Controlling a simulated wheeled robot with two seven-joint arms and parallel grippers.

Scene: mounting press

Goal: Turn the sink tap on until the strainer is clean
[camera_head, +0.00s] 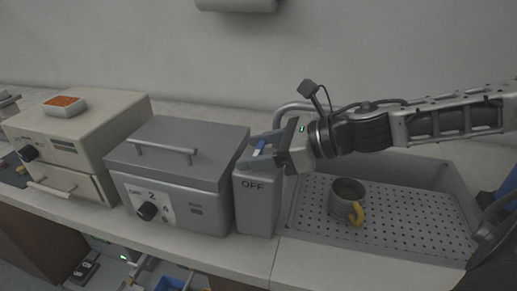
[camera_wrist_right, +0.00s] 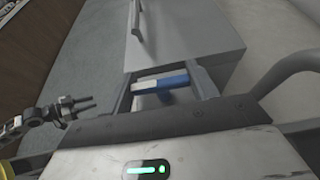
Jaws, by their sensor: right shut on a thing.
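The strainer (camera_head: 347,192) is a grey cup with a yellow handle, standing upright on the perforated floor of the sink (camera_head: 420,215). The curved metal tap pipe (camera_head: 290,107) rises behind my right wrist. My right gripper (camera_head: 262,150) reaches in from the right above a grey box (camera_head: 256,203) marked OFF. It is shut on a blue and white tap handle, which shows between the fingers in the right wrist view (camera_wrist_right: 172,84). No water is visible. My left gripper (camera_head: 88,269) is low at the counter's front, small and dim; its jaw opening is unclear.
A grey lidded machine (camera_head: 178,175) with a dial stands left of the OFF box. A beige machine (camera_head: 75,140) farther left carries a white dish (camera_head: 65,106) of orange grains. The counter in front of the sink (camera_head: 340,265) is clear.

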